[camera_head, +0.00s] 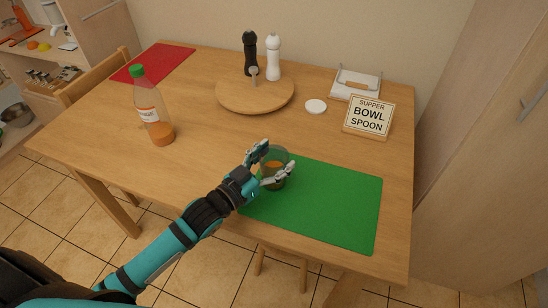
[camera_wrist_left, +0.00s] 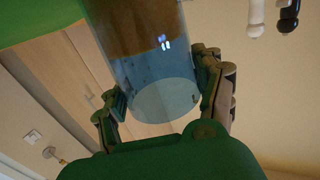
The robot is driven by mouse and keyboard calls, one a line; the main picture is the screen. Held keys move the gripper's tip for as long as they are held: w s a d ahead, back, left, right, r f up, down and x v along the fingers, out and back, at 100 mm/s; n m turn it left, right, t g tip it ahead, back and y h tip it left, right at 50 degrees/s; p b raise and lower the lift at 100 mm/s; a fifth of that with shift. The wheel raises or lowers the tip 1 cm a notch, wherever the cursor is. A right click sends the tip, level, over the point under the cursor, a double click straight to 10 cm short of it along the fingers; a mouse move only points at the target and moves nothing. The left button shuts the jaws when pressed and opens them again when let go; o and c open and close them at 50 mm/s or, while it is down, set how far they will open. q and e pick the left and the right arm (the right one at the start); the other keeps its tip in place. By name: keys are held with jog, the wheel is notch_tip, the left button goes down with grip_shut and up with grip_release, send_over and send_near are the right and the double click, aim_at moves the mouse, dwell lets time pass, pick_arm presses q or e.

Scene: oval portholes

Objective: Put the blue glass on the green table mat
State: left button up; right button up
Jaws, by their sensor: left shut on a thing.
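The blue glass (camera_head: 274,180) is a clear, faintly tinted tumbler at the left back part of the green table mat (camera_head: 330,205). My left gripper (camera_head: 273,161) is shut around the sides of the glass. In the left wrist view the bluish glass (camera_wrist_left: 155,75) stands between the two fingers of my left gripper (camera_wrist_left: 160,98), with brown showing through it. I cannot tell whether the glass's base touches the mat. My right gripper is not in view.
An orange-filled bottle with a green cap (camera_head: 152,110) stands on the table's left. A round wooden board (camera_head: 235,98), black and white mills (camera_head: 250,52), a white disc (camera_head: 316,106) and a "SUPPER BOWL SPOON" sign (camera_head: 369,117) are further back. A red mat (camera_head: 160,62) lies at back left.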

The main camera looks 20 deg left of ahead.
pick_arm(q)
jog(key=o, duration=1.5)
jog(key=shift+f, duration=0.15)
jog(key=shift+r, duration=0.2)
jog(key=shift+s+a+f, duration=0.1)
jog(key=shift+s+f, duration=0.05)
jog(key=shift+s, duration=0.15)
jog(key=v, duration=1.1)
jog(key=shift+s+a, duration=0.1)
jog(key=shift+s, duration=0.1)
